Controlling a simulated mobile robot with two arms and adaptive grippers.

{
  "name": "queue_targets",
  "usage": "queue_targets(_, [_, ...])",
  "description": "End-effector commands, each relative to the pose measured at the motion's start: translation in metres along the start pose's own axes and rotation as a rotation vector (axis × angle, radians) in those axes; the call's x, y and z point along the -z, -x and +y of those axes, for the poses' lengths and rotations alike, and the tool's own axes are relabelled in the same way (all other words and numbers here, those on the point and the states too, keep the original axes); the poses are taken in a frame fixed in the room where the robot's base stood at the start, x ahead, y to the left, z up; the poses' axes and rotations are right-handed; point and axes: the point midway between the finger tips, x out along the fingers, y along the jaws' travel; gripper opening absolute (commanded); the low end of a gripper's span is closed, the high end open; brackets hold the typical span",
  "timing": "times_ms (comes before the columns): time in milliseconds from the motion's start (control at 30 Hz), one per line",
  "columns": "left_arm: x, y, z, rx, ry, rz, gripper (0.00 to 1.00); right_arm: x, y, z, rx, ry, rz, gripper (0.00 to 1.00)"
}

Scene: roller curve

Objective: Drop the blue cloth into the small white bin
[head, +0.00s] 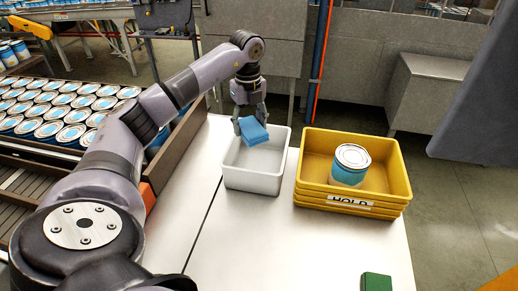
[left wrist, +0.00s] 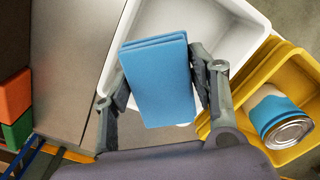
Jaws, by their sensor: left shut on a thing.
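The blue cloth (head: 253,130) is a folded, flat block held by my left gripper (head: 250,115) over the small white bin (head: 254,180). In the left wrist view the cloth (left wrist: 160,82) sits between the two fingers of my left gripper (left wrist: 165,85), which is shut on it. The white bin's wall (left wrist: 240,25) shows behind and around the cloth there. In the head view the cloth is at the bin's far part, near rim height; its exact height above the floor of the bin cannot be told. My right gripper is not in view.
A yellow tote (head: 350,199) marked HOLD, with a can (head: 350,165) in it, stands right of the bin. A green block (head: 376,282) lies at the table's front right. Many cans (head: 70,115) fill the conveyor at left.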

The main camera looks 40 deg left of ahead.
Motion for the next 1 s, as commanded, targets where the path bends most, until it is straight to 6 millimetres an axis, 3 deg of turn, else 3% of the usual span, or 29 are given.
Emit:
queue_targets(100, [0.0, 0.0, 0.0, 0.0, 0.0, 0.0, 0.6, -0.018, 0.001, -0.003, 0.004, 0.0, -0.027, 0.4])
queue_targets(233, [0.0, 0.0, 0.0, 0.0, 0.0, 0.0, 0.69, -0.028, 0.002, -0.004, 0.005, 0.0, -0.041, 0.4])
queue_targets(367, [0.0, 0.0, 0.0, 0.0, 0.0, 0.0, 0.77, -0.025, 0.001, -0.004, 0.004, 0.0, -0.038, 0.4])
queue_targets(700, [0.0, 0.003, 0.0, 0.001, 0.0, 0.0, 0.77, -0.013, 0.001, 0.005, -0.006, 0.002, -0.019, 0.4])
queue_targets(867, [0.0, 0.021, -0.001, 0.004, 0.0, -0.001, 0.77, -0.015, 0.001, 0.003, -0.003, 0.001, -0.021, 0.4])
queue_targets(1000, [0.0, 0.053, -0.002, 0.007, 0.0, -0.001, 0.77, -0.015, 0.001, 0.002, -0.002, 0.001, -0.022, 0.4])
